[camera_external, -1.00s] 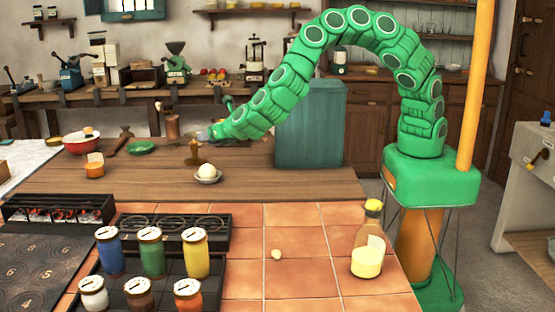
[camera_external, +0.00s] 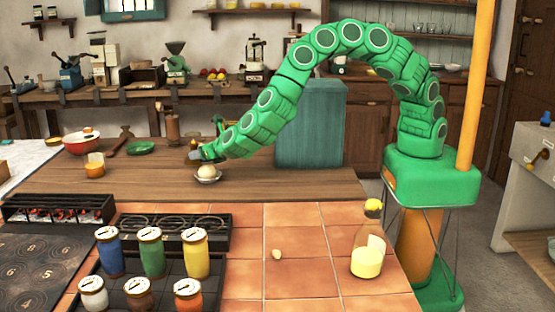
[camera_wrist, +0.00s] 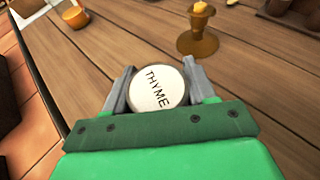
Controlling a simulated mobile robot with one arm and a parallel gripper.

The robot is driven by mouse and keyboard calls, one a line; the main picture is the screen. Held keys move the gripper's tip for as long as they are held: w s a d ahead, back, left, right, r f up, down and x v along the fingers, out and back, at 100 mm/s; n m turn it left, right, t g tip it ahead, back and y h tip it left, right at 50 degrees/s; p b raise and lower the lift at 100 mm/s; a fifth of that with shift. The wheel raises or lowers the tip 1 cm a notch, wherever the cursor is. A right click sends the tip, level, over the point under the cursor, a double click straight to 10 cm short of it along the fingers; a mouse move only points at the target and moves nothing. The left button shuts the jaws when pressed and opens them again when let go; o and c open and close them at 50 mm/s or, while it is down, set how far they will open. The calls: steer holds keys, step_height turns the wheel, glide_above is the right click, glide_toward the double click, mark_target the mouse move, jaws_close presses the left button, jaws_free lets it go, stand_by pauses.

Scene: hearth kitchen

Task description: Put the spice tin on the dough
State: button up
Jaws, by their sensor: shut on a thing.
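The spice tin (camera_wrist: 157,88), with a round white lid marked THYME, sits between the two grey fingers of my gripper (camera_wrist: 160,85) in the wrist view. The fingers are shut on its sides. The lump does not show in the wrist view, and anything under the tin is hidden.
A brass candle holder (camera_wrist: 198,40) stands on the table beyond the tin. Several spice jars (camera_external: 150,255) and a bottle (camera_external: 367,255) occupy the nearer counter.

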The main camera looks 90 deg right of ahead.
steer(key=shift+f, duration=0.3)
steer(key=shift+f, duration=0.15)
steer(key=o, duration=1.1)
steer(key=shift+c, duration=0.2)
